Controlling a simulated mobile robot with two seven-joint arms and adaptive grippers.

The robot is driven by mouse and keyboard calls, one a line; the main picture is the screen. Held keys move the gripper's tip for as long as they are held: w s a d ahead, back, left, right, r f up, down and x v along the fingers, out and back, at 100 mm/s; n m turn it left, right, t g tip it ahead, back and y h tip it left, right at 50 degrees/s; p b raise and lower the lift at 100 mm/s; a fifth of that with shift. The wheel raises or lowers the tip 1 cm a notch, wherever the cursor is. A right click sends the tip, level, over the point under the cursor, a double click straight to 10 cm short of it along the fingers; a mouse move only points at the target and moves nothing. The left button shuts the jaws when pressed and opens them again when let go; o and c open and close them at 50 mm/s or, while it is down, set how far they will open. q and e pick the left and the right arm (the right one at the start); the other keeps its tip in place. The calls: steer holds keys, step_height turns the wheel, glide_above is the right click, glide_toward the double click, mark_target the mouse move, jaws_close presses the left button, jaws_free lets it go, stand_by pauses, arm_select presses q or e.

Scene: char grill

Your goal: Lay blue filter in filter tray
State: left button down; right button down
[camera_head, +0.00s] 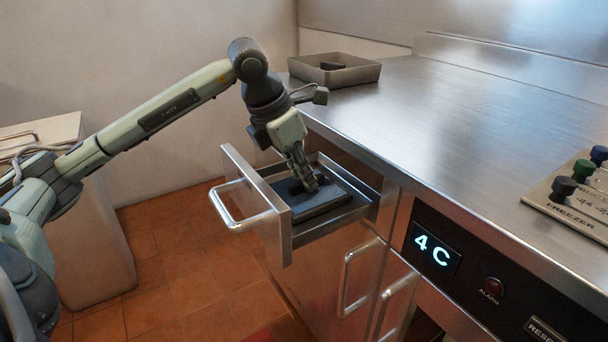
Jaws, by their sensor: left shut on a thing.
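The blue filter (317,204), a flat dark blue-grey slab, lies inside the open steel drawer (284,238) under the counter. My left gripper (308,184) reaches down into the drawer from above. Its fingers are shut on a dark raised part on top of the filter, and they hide some of it. I cannot tell whether the filter rests fully on the drawer floor. A grey, slope-sided tray (352,76) stands on the counter's far left corner, with a small dark block (332,66) inside. My right gripper is not in view.
The steel counter (450,110) is clear in its middle. A panel with coloured knobs (563,188) sits at its right. The drawer's front handle (238,222) sticks out left. Cabinet handles and a display reading 4 C (432,250) are on the front below.

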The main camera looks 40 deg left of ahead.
arm_select(q)
steer(key=shift+f, duration=0.1)
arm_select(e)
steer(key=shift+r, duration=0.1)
arm_select(q)
steer(key=c, duration=1.6)
jaws_free()
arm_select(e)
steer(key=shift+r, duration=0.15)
arm_select(q)
steer(key=shift+o, duration=0.2)
